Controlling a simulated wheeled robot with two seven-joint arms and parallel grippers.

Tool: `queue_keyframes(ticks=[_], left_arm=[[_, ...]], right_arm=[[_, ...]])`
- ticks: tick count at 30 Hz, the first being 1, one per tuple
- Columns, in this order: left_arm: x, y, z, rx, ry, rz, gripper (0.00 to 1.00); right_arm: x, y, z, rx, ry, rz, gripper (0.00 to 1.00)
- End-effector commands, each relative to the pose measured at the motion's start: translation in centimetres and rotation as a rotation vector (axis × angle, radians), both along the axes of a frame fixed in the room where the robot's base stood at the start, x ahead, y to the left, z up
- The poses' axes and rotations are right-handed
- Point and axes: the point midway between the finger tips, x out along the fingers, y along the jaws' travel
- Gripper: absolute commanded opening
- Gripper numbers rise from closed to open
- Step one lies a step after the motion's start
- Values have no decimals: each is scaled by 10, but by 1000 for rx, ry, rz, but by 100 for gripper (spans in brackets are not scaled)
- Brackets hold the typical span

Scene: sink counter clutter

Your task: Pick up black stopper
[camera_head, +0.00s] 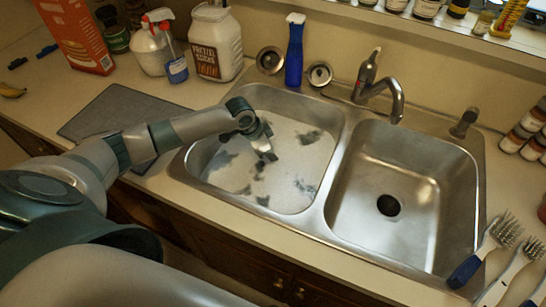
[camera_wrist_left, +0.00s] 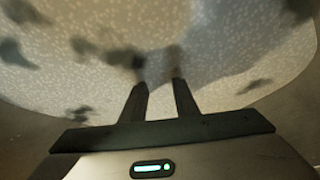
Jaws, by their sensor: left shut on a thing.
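My left gripper (camera_head: 267,154) reaches down into the left sink basin (camera_head: 205,183), which holds cloudy, sudsy water with dark patches. In the left wrist view the two fingers (camera_wrist_left: 158,72) stand a little apart, and their tips go down into the water. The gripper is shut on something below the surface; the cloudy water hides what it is. I cannot make out the black stopper in either view. My right gripper is not in view.
The right basin (camera_head: 372,200) is empty, with an open dark drain (camera_head: 388,205). Brushes (camera_head: 492,246) lie at the right. A grey mat (camera_head: 105,112) lies left.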

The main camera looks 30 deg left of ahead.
Motion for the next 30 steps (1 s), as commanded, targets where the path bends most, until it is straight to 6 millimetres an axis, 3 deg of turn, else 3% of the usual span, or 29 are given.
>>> queue_keyframes(ticks=[7,13,24,30], left_arm=[[1,0,13,1,-3,-1,5],[1,-1,42,-1,-5,-3,5],[-29,-68,83,-2,-5,-6,5],[-40,-94,101,-2,-3,-2,5]], right_arm=[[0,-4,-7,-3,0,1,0],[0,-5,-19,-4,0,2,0],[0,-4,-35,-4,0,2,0],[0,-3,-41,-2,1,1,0]])
